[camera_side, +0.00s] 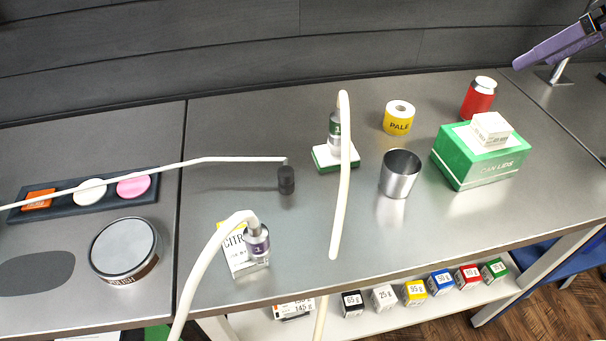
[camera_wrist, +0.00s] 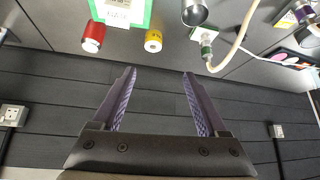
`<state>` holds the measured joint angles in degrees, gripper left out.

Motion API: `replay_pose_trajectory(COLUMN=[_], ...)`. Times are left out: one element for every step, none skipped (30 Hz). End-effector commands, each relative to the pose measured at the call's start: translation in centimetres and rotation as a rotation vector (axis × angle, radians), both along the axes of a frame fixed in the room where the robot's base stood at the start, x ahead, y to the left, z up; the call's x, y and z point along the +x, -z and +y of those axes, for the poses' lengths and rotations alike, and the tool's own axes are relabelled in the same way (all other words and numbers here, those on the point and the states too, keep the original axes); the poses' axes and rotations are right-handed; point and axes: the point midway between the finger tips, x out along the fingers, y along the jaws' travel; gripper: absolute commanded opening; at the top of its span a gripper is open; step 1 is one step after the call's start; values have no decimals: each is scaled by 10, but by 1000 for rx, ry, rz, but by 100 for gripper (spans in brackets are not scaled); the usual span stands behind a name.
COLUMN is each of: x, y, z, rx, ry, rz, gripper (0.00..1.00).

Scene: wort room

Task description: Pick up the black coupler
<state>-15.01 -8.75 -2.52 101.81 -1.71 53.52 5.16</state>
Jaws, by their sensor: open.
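The black coupler (camera_side: 286,179) stands upright on the metal counter in the side view, at the end of a thin white hose (camera_side: 240,158) that comes in from the left. I cannot make it out clearly in the wrist view. My gripper (camera_wrist: 158,75) is open and empty in the wrist view, its two purple fingers apart in front of the dark wall. In the side view only a purple part of it (camera_side: 545,50) shows at the top right corner, far from the coupler and above the counter.
A steel cup (camera_side: 399,174), yellow roll (camera_side: 398,118), red can (camera_side: 478,97) and green box (camera_side: 478,162) stand right.

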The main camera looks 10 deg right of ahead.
Motion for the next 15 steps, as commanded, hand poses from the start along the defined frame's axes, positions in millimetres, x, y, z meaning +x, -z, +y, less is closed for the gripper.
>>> replay_pose_trajectory(x=[21,31,44,53,62,72,79,86,94,98,102,105,107,107,107], y=[2,3,6,9,13,19,25,32,41,49,58,70,80,90,103], z=[22,34,51,64,78,97,112,127,147,163,178,198,212,226,242], rx=[-2,-3,-5,-6,-8,-11,-14,-18,-23,-28,-33,-40,-46,-52,-62], ry=[-36,-55,-80,-98,-118,-144,-164,-184,-212,-232,-254,-281,-300,-319,-343], rz=[11,14,21,25,31,39,45,53,63,72,80,92,102,111,126], gripper=[76,76,76,76,76,76,76,76,76,76,76,76,76,76,76])
